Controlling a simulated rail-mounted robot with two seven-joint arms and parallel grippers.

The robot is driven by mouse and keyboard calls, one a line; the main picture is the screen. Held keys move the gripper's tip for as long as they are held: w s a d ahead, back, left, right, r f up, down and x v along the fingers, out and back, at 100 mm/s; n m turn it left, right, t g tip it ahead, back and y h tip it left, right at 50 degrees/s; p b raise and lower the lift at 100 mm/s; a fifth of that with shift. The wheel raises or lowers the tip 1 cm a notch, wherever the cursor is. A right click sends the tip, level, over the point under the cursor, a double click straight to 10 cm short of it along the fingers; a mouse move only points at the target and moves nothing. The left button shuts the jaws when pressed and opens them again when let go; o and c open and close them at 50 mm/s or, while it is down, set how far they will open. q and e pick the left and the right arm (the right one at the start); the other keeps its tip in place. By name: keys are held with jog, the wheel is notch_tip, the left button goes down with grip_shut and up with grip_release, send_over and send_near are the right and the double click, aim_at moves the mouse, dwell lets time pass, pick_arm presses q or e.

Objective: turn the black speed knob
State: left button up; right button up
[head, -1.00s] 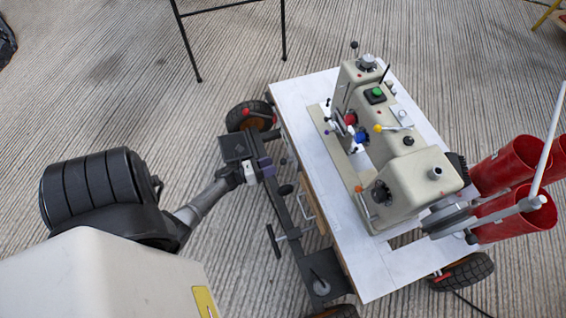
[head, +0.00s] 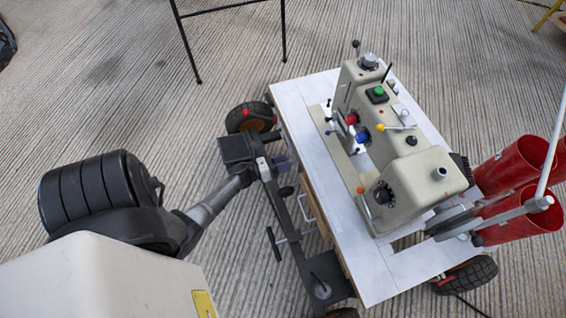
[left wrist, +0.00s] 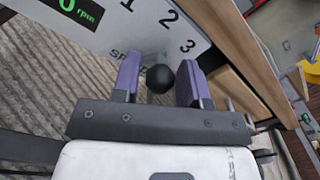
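The black speed knob (left wrist: 160,78), a round ball, shows in the left wrist view in front of a grey panel marked SPEED and 1, 2, 3. My left gripper (left wrist: 159,82) is open, with one purple finger on each side of the knob and narrow gaps between. In the head view my left gripper (head: 281,163) is at the near left side of the white-topped cart (head: 378,280). I cannot make out the panel face in the head view. My right gripper is not in view.
A beige sewing machine (head: 400,160) stands on the cart top. Red cylinders (head: 510,165) are at the right. Dark metal bars with small handles (head: 276,243) run along the cart's left side. A green "0 rpm" display (left wrist: 80,10) shows beyond the fingers.

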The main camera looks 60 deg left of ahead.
pick_arm(q)
jog(key=c, duration=0.7)
jog(key=shift+o, duration=0.2)
jog(key=shift+n, duration=0.3)
jog(key=shift+a+r+n+p, duration=0.2)
jog(key=shift+a+n+p, duration=0.1)
jog(key=shift+n, duration=0.7)
jog(key=n, duration=0.2)
jog(key=shift+a+n, duration=0.3)
jog(key=shift+a, duration=0.1)
jog(key=n, duration=0.1)
jog(key=a+n, duration=0.1)
jog(key=n, duration=0.3)
jog(key=shift+w+a+f+p, duration=0.15)
jog(key=shift+w+a+p, duration=0.1)
jog(key=shift+p, duration=0.15)
jog(key=shift+a+n, duration=0.1)
jog(key=shift+n, duration=0.7)
jog(key=shift+f, duration=0.1)
